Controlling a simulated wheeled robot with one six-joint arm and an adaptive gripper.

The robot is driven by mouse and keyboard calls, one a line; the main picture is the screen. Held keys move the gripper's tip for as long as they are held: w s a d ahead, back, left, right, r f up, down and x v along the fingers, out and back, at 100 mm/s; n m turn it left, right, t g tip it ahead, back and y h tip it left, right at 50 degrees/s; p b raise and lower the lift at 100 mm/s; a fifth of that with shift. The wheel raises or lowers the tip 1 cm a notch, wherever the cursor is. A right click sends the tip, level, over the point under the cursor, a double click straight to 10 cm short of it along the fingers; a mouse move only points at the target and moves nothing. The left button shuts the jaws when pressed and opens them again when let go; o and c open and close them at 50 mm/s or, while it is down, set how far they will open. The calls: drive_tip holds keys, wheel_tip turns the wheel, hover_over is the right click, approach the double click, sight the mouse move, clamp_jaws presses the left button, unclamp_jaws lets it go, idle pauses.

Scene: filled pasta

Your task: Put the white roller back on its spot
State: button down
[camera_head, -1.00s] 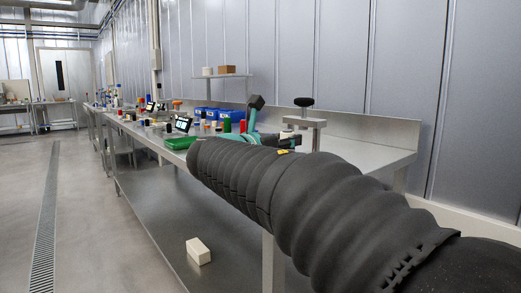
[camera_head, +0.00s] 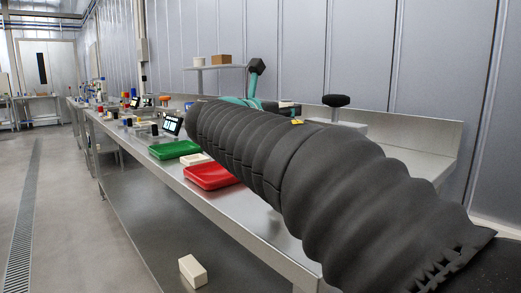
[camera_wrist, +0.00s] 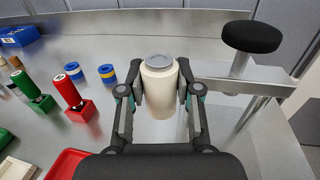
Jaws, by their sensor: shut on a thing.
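The white roller (camera_wrist: 160,92) is an upright cream cylinder with a grey top in the wrist view. My gripper (camera_wrist: 158,84) is shut on it, one finger at each side. The roller's lower end is hard to make out, so I cannot tell whether it touches the steel surface. A green roller (camera_wrist: 27,86) and a red roller (camera_wrist: 67,90) stand to the left, each in a block of its own colour. In the head view my dark sleeved arm hides the gripper and the white roller.
A black round knob on a steel stand (camera_wrist: 251,37) is close on the right. Blue-and-yellow rings (camera_wrist: 106,71) and a blue bin (camera_wrist: 18,36) lie left. A red tray (camera_head: 210,177) and green tray (camera_head: 173,150) sit along the bench's front. A pale block (camera_head: 192,272) lies below.

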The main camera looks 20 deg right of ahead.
drive_tip(key=shift+w+d+f+b, duration=0.1)
drive_tip(key=shift+w+d+f, duration=0.25)
drive_tip(key=shift+w+f, duration=1.15)
drive_tip(key=shift+w+d+f+b, duration=0.1)
drive_tip(key=shift+w+d+f, duration=0.3)
drive_tip(key=shift+w+f, duration=1.1)
drive_tip(key=shift+w+d+f+b, duration=0.1)
drive_tip(key=shift+w+d+f, duration=0.25)
drive_tip(key=shift+w+f, duration=1.1)
drive_tip(key=shift+s+f, duration=0.2)
drive_tip(key=shift+f, duration=0.05)
drive_tip(key=shift+f+b, duration=0.4)
drive_tip(key=shift+f, duration=0.45)
drive_tip(key=c, duration=0.8)
unclamp_jaws()
drive_tip(key=shift+w+f, duration=0.1)
drive_tip(key=shift+f, duration=0.05)
drive_tip(key=shift+r+p, duration=0.3)
drive_tip(key=shift+r, duration=0.2)
drive_tip(key=shift+a+r, duration=0.1)
drive_tip(key=shift+a, duration=0.2)
drive_tip(key=v, duration=1.1)
drive_tip(key=shift+s+a+r, duration=0.1)
drive_tip(key=shift+s+r, duration=0.25)
drive_tip(key=shift+r, duration=0.05)
